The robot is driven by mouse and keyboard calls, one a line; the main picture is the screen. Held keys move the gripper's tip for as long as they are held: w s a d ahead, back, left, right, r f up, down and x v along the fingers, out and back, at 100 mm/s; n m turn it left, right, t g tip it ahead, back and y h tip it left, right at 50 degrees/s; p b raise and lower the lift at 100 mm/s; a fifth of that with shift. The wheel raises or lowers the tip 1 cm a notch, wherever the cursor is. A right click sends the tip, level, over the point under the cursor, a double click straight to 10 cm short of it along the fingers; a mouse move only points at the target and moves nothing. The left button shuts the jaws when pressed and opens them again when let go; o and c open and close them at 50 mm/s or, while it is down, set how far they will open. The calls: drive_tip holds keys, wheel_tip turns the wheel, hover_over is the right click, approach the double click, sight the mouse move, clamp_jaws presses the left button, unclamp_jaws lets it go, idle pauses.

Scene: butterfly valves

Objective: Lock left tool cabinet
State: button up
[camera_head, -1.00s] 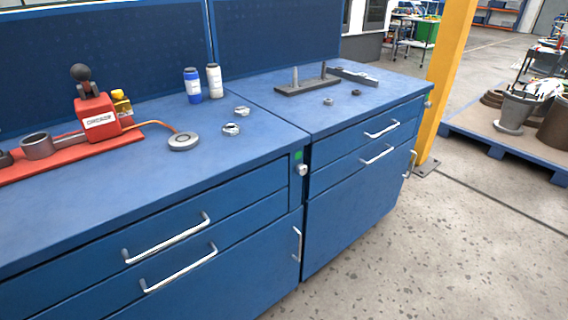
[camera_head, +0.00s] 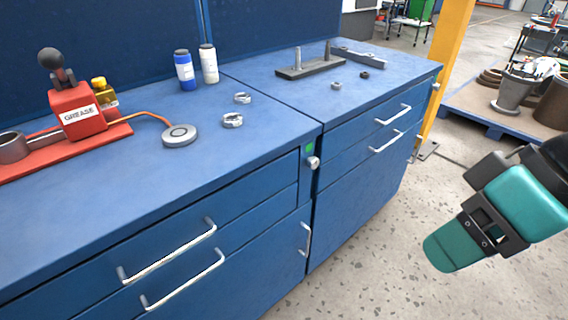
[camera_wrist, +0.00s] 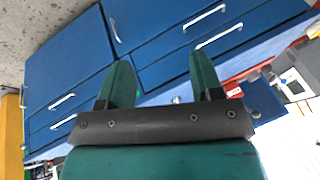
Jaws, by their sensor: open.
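The left tool cabinet (camera_head: 235,260) is blue, with two drawers and a door, all looking shut in the head view. A silver lock knob (camera_head: 313,162) sits at its upper front right corner, just below a small green indicator (camera_head: 309,147). My gripper (camera_head: 440,255) is at the right of the head view, apart from the cabinet. Its two teal fingers (camera_wrist: 160,62) are spread and empty.
A second blue cabinet (camera_head: 360,180) adjoins on the right. The worktop holds a red grease stand (camera_head: 80,112), two bottles (camera_head: 197,68), metal rings (camera_head: 235,110) and a dark post plate (camera_head: 310,68). A yellow pillar (camera_head: 448,60) stands behind; speckled floor lies open in front.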

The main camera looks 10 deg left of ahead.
drive_tip(key=w+a+f+n+y+b, duration=0.3)
drive_tip(key=w+a+f+b, duration=0.3)
drive_tip(key=f, duration=0.3)
drive_tip(key=t+y+b, duration=0.6)
drive_tip(key=t+b, duration=0.5)
drive_tip(key=b, duration=0.3)
approach(316, 163)
drive_tip(key=shift+m, duration=0.4)
drive_tip(key=p+x, duration=1)
drive_tip(key=p, duration=0.2)
drive_tip(key=c, duration=0.9)
